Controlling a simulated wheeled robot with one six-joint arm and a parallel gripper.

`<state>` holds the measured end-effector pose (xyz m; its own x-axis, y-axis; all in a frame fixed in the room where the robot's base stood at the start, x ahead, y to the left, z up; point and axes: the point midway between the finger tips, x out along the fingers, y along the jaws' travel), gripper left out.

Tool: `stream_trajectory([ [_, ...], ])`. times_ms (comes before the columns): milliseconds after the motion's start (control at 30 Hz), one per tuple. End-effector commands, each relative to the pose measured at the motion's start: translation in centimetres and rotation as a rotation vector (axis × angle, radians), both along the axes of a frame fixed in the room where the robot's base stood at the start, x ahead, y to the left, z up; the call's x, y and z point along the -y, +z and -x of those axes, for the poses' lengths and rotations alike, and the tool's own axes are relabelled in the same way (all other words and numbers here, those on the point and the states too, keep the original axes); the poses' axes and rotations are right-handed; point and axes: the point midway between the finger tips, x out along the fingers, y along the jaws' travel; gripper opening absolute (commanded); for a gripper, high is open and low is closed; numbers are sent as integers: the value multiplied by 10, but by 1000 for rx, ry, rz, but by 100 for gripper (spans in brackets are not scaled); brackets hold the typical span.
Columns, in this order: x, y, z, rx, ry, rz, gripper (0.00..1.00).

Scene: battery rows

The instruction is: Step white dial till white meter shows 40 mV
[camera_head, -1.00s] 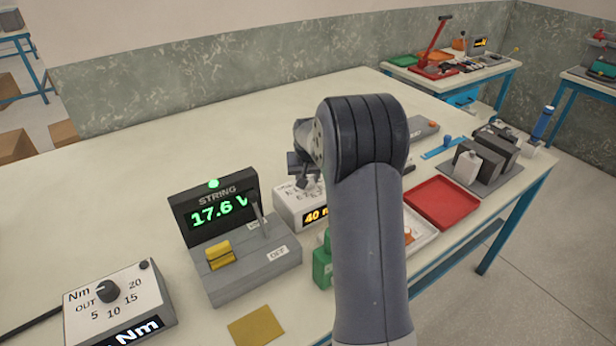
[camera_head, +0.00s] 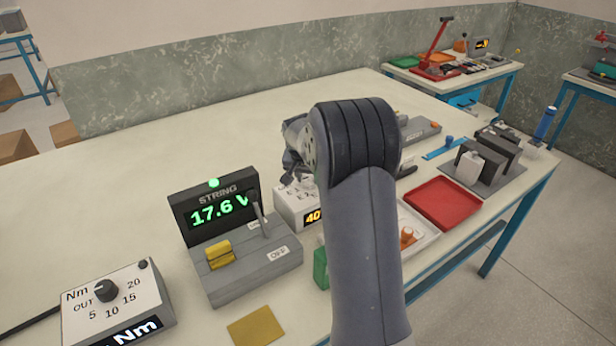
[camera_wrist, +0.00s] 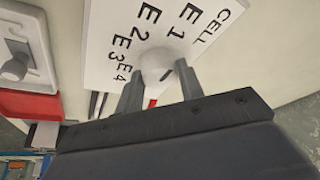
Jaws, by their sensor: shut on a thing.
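The white meter (camera_head: 290,213) stands on the bench behind my arm. Its amber display (camera_head: 313,216) shows "40", and the rest of the reading is hidden by my arm. In the wrist view, the round white dial (camera_wrist: 157,62) sits on a white face marked CELL and E1, E2, E3, E4. My gripper (camera_wrist: 160,74) is shut on the white dial, one finger on each side. A dark mark shows at the dial's lower right edge. In the head view my gripper (camera_head: 296,178) is over the meter's top, mostly hidden behind my arm.
Left of the meter stands a STRING unit (camera_head: 212,200) reading 17.6 V, with a lever and yellow block. A Nm dial box (camera_head: 118,305) is at front left. A red tray (camera_head: 443,203) lies to the right. The bench's back left is clear.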

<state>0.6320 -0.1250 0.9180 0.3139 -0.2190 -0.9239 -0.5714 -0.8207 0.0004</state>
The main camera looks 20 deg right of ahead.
Motion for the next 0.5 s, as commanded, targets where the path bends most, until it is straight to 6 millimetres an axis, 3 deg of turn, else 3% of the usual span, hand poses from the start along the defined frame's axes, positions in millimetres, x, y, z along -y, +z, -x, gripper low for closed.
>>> stream_trajectory([
  [67, 0, -1, 0, -1, -1, -1, 13],
  [100, 0, -1, 0, -1, -1, -1, 38],
  [333, 0, 0, 0, -1, 0, -1, 57],
  [500, 0, 0, 0, -1, 0, -1, 58],
])
